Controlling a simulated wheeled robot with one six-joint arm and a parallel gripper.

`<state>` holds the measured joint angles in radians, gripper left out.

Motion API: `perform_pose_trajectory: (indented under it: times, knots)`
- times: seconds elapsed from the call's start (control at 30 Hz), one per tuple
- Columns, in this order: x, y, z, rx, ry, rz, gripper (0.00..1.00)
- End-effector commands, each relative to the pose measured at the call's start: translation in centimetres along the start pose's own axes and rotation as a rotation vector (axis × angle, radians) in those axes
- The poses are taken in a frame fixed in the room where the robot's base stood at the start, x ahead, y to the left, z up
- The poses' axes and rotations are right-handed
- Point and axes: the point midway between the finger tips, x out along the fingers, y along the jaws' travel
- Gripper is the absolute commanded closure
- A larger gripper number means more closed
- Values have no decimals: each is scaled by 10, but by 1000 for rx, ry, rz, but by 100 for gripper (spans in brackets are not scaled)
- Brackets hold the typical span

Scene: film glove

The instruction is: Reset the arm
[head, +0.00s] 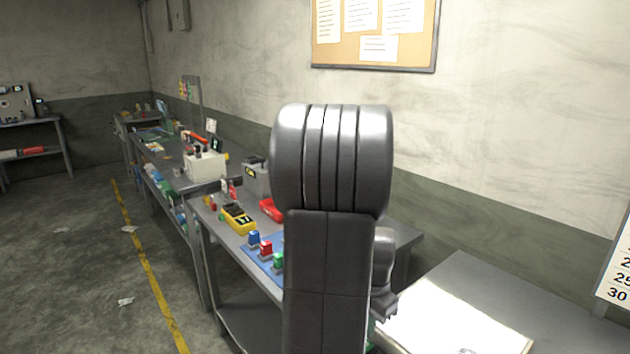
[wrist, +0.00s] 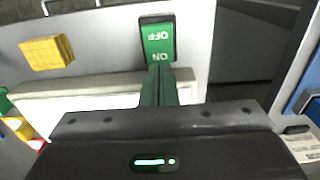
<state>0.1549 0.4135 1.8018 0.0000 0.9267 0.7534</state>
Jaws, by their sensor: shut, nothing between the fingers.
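My gripper (wrist: 160,74) is shut and empty in the wrist view. Its narrow dark green fingers point away from the camera, and their tips overlap the lower edge of a green rocker switch (wrist: 157,36). The switch is marked OFF and ON, upside down in this picture, and sits on a pale panel (wrist: 110,50). I cannot tell whether the fingertips touch it. In the head view my raised arm fills the middle, and the fingers cannot be made out there.
A yellow block (wrist: 47,52) is left of the switch. In the head view, a workbench (head: 205,262) holds a blue mat (head: 262,268) with small coloured blocks, a yellow meter (head: 238,219) and a red tray (head: 271,209). Open floor (head: 70,270) lies to the left.

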Motion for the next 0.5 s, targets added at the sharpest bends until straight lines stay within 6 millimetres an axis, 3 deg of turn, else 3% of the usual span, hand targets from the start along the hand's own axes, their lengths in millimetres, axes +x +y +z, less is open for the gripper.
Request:
perform_pose_trajectory:
  times: [0.03, 0.2, 0.5]
  knots:
    - [12, 0, 0, 0, -1, 1, 100]
    - [28, 0, 0, 0, 0, 0, 100]
    - [30, 0, 0, 0, 0, 0, 100]
